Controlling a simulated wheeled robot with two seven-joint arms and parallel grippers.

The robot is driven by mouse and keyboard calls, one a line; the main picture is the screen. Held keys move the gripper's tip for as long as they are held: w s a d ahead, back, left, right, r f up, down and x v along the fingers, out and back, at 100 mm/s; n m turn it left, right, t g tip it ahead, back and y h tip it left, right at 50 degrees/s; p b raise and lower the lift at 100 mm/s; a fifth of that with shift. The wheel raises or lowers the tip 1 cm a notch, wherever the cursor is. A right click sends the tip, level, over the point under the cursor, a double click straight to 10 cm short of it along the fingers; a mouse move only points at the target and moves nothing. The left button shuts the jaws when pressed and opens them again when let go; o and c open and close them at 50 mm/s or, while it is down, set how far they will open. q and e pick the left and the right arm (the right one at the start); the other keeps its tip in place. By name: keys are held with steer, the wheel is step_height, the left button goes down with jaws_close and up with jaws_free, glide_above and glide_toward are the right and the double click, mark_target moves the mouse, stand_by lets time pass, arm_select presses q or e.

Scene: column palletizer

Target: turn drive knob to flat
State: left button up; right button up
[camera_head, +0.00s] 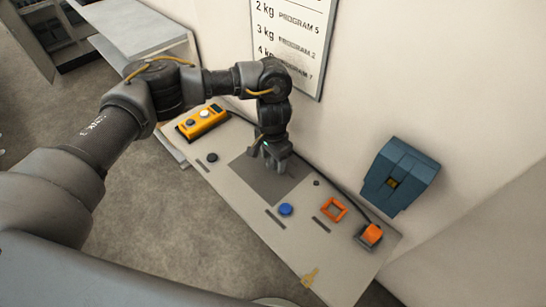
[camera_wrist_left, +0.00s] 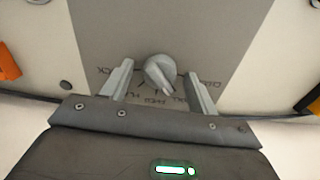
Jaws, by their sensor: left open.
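The drive knob (camera_wrist_left: 160,73) is a grey round knob with a raised grip, on a darker grey panel (camera_wrist_left: 105,35) with printed lettering around it. Some of the lettering is hidden by my fingers. My left gripper (camera_wrist_left: 158,88) is open, with one finger on each side of the knob and a gap visible on both sides. In the head view my left gripper (camera_head: 272,158) is over the dark square panel, and it hides the knob there. My right gripper is not in view.
The sloping console (camera_head: 235,190) carries a yellow control box (camera_head: 203,122), a blue button (camera_head: 286,209), an orange square frame (camera_head: 334,209) and an orange part (camera_head: 371,234). A blue-grey box (camera_head: 400,173) and a program sign (camera_head: 290,40) are on the wall behind.

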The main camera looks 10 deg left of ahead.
arm_select(q)
steer(key=c, duration=1)
steer(key=shift+r+m, duration=0.1)
steer(key=shift+m, duration=0.3)
steer(key=m, duration=0.2)
steer(key=shift+m, duration=0.4)
steer(key=m, duration=0.3)
steer(key=shift+m, duration=0.4)
steer(key=m+b, duration=0.1)
steer(key=m, duration=0.3)
steer(key=shift+m+b, duration=0.55)
steer(key=shift+m, duration=1.55)
